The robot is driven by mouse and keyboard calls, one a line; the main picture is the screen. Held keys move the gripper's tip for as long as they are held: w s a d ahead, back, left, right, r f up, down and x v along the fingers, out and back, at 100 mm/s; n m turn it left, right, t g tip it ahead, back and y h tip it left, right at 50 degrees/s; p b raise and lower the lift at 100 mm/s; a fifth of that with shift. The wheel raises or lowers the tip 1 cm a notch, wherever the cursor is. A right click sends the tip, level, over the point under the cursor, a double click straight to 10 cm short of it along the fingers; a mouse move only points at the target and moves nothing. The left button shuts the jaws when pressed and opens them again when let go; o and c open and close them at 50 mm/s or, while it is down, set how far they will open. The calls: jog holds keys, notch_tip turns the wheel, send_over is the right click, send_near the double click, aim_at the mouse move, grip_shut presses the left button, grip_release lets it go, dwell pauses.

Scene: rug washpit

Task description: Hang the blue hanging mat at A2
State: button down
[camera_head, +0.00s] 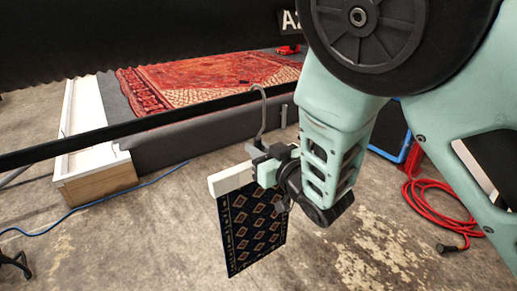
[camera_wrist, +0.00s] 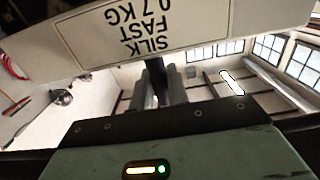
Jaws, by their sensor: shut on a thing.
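The blue hanging mat (camera_head: 252,230) is dark navy with rows of tan diamonds. It hangs from a white bar (camera_head: 231,179) with a grey metal hook (camera_head: 262,118) rising above it. My gripper (camera_head: 268,160) is shut on the hanger just below the hook, and the mat hangs clear of the floor. In the wrist view, the white bar (camera_wrist: 215,22) shows an upside-down label reading SILK FAST 0.7 KG, close to my gripper's fingers (camera_wrist: 160,85). The A2 sign (camera_head: 290,21) is partly hidden by my arm. The hook's top overlaps a dark rail (camera_head: 150,124); I cannot tell if they touch.
A red patterned rug (camera_head: 200,80) lies on a grey platform behind the rail, with a pale wooden trough (camera_head: 92,180) at left. A red hose (camera_head: 440,210) is coiled on the floor at right. A blue cable (camera_head: 110,200) crosses the floor.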

jog(key=c, duration=1.3)
grip_release()
jog(key=shift+s+d, duration=0.25)
jog(key=shift+s, duration=0.1)
jog(key=p+v, duration=1.1)
jog(key=p, duration=0.1)
jog(key=shift+r, duration=0.15)
